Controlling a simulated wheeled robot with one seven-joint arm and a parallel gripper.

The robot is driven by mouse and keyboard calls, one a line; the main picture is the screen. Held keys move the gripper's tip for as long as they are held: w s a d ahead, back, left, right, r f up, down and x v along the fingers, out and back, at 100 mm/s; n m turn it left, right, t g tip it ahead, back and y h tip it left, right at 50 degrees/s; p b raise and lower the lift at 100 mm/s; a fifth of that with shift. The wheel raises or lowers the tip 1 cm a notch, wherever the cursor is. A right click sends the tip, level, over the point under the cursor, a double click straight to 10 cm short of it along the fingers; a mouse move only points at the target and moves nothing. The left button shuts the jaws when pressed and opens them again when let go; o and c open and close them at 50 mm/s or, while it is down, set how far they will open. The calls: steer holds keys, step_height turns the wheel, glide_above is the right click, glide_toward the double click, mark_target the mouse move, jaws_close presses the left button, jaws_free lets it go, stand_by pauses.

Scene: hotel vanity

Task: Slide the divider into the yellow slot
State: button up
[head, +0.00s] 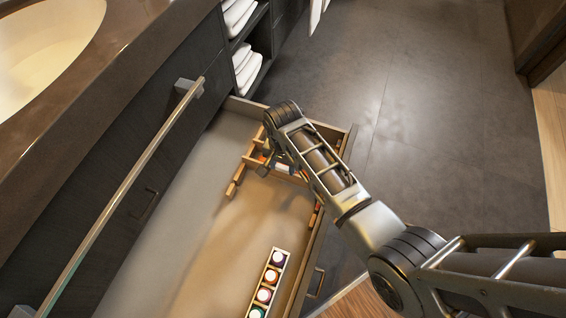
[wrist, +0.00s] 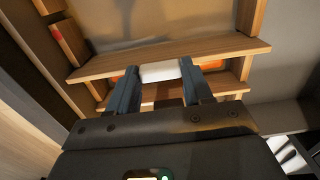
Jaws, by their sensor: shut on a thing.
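My gripper (wrist: 158,78) reaches down into the open drawer. In the wrist view its two dark fingers stand on either side of a white block (wrist: 160,71), which I take to be the grip of the divider. The block sits against a long wooden slat (wrist: 225,47), with a second wooden slat (wrist: 226,89) nearer to me. Orange-red patches (wrist: 209,65) show between the slats. In the head view my gripper (head: 267,165) is at the drawer's far end, with a small white piece (head: 283,167) beside it. I cannot pick out the yellow slot.
The drawer (head: 150,270) is pulled out from a dark vanity (head: 95,190). A tray (head: 252,290) of several round coloured items stands at its near right. Wooden rails (head: 233,188) lie around my gripper. The drawer's middle is clear. Folded towels (head: 246,65) sit on shelves behind.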

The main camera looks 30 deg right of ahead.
steer(key=shift+f+b, duration=0.35)
steer(key=shift+f, duration=0.25)
steer(key=o, duration=1.5)
steer(key=shift+c, duration=0.2)
step_height(320, 180, up, 8)
steer(key=shift+f+p, duration=0.1)
steer(key=shift+p, duration=0.95)
